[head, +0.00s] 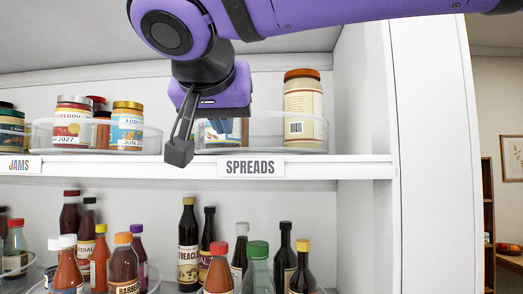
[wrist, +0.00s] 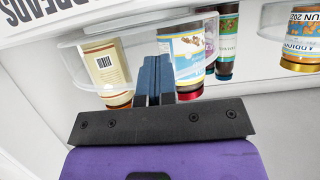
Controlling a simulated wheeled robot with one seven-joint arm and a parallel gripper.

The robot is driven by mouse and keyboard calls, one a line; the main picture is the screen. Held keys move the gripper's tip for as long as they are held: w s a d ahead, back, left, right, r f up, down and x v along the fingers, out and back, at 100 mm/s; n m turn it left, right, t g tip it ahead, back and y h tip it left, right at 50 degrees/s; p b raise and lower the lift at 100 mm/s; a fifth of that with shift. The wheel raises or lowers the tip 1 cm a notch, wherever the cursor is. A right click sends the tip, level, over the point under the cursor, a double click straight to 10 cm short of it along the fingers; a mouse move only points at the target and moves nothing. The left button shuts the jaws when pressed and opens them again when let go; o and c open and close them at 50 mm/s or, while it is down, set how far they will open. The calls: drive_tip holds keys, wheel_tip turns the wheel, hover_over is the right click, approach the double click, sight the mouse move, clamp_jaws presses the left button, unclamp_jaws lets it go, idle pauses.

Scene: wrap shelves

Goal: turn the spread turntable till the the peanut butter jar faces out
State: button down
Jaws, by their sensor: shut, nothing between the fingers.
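The spread turntable (head: 264,132) is a clear, low-walled round tray on the shelf, above the SPREADS label (head: 251,168). On its right stands a tall cream jar (head: 305,105) with a brown-orange lid, its barcode side showing. A jar with a blue and white label (head: 222,130) stands to the left, partly hidden by my gripper (head: 180,148). The wrist view shows the cream jar (wrist: 106,68) and the blue-and-white jar (wrist: 187,52) on either side of my gripper (wrist: 153,62). My gripper is shut and empty at the turntable's left front. I cannot tell which jar is peanut butter.
Another clear turntable (head: 90,148) with several jars stands left, above the JAMS label (head: 19,166). Several bottles crowd the shelf below, including a treacle bottle (head: 188,243). The white cabinet side wall (head: 365,100) stands close to the right of the spread turntable.

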sight(278, 128)
drive_tip(key=shift+s+d, duration=0.1)
drive_tip(key=shift+d, duration=0.6)
drive_tip(key=shift+s+d, duration=0.2)
drive_tip(key=shift+d, duration=0.3)
drive_tip(key=shift+s+d, duration=0.2)
drive_tip(key=shift+d, duration=0.25)
drive_tip(key=shift+d, duration=1.15)
drive_tip(key=shift+w+d, duration=0.15)
drive_tip(key=shift+d, duration=1.05)
drive_tip(key=shift+d+r, duration=0.1)
